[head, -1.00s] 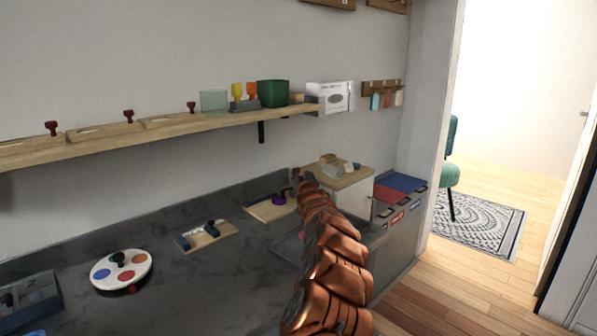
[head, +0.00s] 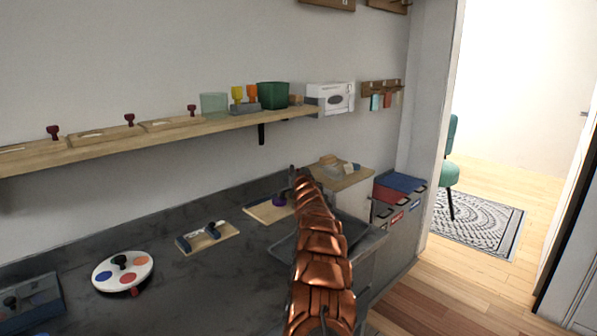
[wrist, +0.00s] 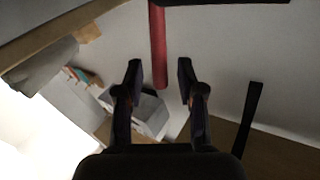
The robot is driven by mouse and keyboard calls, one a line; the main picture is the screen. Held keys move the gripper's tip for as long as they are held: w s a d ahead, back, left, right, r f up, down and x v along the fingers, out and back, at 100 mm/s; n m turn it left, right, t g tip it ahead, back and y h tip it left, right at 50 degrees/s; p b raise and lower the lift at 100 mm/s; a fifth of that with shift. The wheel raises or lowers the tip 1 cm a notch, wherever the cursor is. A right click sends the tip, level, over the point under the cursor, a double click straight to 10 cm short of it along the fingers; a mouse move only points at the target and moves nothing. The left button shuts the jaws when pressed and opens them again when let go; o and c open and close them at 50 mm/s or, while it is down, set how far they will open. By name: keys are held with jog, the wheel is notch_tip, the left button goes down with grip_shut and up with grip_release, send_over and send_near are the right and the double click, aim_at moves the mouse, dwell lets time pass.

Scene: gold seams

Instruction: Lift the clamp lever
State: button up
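My gripper shows in the wrist view (wrist: 159,80) with its two dark fingers apart and nothing held between them. A long red bar (wrist: 158,45), possibly the clamp lever, hangs from a dark bar at the top and reaches down between the fingertips; I see no contact. In the head view my copper arm stretches over the counter to the back, and its far end is small and dark beside a board with a purple knob (head: 279,201). Another board with dark blue blocks and a dark handle (head: 213,229) lies to the left. I cannot tell which fitting is the clamp.
A round white palette (head: 122,271) and a blue-grey box (head: 30,303) are on the dark counter (head: 185,280) at left. A wooden shelf (head: 200,125) runs along the wall above. A dark tray (head: 280,247) lies beside my arm. Open floor is at right.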

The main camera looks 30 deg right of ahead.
jog(key=shift+w+d+f, duration=0.1)
jog(key=shift+w+f, duration=0.05)
jog(key=shift+w, duration=0.1)
grip_shut()
dwell(0.3)
dwell(0.4)
